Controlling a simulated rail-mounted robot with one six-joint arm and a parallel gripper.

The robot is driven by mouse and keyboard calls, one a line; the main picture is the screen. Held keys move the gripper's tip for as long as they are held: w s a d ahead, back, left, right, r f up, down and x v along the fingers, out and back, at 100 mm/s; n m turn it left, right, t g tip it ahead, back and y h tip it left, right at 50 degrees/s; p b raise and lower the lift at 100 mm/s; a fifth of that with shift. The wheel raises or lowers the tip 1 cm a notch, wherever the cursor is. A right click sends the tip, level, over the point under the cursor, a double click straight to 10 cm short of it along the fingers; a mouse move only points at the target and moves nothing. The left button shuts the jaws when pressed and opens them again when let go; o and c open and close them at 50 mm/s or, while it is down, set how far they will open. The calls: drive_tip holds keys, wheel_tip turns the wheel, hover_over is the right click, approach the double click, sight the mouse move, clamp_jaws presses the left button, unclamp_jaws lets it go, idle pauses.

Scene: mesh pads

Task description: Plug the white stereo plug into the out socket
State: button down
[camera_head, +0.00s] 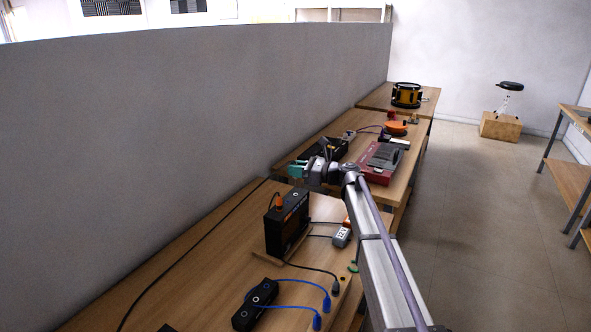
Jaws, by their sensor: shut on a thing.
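My gripper (296,171) is at the end of my arm, near the middle of the view, with teal fingers. It is above and slightly beyond a black box with orange markings (285,228). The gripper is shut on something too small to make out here. I cannot pick out a white stereo plug or a socket marked out at this size. The black box stands upright on a wooden base on the near table, with an orange knob (279,202) on top. Dark cables run from its right side.
A black device (254,305) with blue-ended cables (326,302) lies on the near table (190,285). A grey power strip (341,238) is right of the box. A red case (379,165) and a drum (406,95) stand farther back. A grey wall runs along the left.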

drive_tip(key=shift+f+b, duration=0.7)
drive_tip(key=shift+f, duration=0.5)
drive_tip(key=shift+f+b, duration=2.05)
drive_tip(key=shift+b, duration=0.05)
drive_tip(key=c, duration=0.9)
unclamp_jaws()
drive_tip(key=shift+c, duration=0.2)
drive_tip(key=s+d, duration=0.2)
drive_tip(key=d, duration=0.8)
drive_tip(key=shift+d, duration=0.35)
